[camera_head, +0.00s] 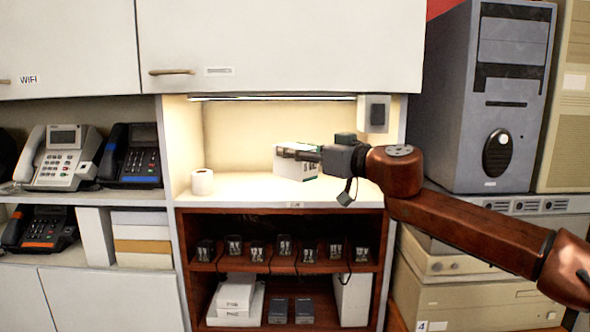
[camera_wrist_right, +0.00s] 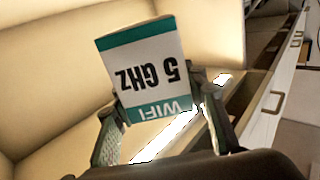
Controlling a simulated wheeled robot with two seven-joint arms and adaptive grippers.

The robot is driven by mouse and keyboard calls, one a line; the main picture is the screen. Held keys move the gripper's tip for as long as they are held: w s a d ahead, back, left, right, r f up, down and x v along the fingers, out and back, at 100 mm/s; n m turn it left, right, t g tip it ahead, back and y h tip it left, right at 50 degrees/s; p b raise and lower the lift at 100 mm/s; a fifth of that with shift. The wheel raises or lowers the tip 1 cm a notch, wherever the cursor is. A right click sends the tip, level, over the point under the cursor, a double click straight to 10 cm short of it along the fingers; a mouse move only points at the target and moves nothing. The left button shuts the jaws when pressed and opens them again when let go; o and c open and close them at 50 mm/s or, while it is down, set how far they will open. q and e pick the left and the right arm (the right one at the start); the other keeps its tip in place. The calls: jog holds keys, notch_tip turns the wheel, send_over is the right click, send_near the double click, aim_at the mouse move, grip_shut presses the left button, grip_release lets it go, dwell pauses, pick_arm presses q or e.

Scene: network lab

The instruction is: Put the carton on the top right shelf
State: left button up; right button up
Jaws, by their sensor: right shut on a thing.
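The carton (camera_head: 291,166) is a white box with a teal edge, in the lit alcove in the head view. In the right wrist view the carton (camera_wrist_right: 146,70) shows teal bands and the print "WIFI 5 GHz", upside down. My right gripper (camera_head: 312,154) is shut on the carton, with one finger on each side of it in the wrist view (camera_wrist_right: 160,120). In the head view the carton is at the alcove's lit counter (camera_head: 240,190); whether it touches the counter I cannot tell. My left gripper is not in view.
A white roll (camera_head: 202,182) stands at the left of the counter. Wall cupboards (camera_head: 280,40) hang above the alcove. A brown shelf unit (camera_head: 290,212) with several small black devices is below. Phones (camera_head: 62,157) stand on shelves at left. A grey computer tower (camera_head: 490,110) stands at right.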

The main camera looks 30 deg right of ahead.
jog(key=w+d+p, duration=0.2)
jog(key=w+d, duration=0.3)
jog(key=w, duration=0.3)
notch_tip(320, 180, down, 6)
jog(key=shift+d+f+b, duration=0.1)
jog(key=shift+f+b, duration=0.15)
jog(key=shift+b, duration=0.05)
jog(key=shift+w+d+f, duration=0.2)
jog(key=shift+w+f, duration=0.05)
jog(key=shift+f, duration=0.05)
jog(key=shift+s+a, duration=0.1)
jog(key=shift+a, duration=0.1)
jog(key=o, duration=0.8)
jog(key=shift+f, duration=0.15)
jog(key=o, duration=0.5)
jog(key=shift+d, duration=0.15)
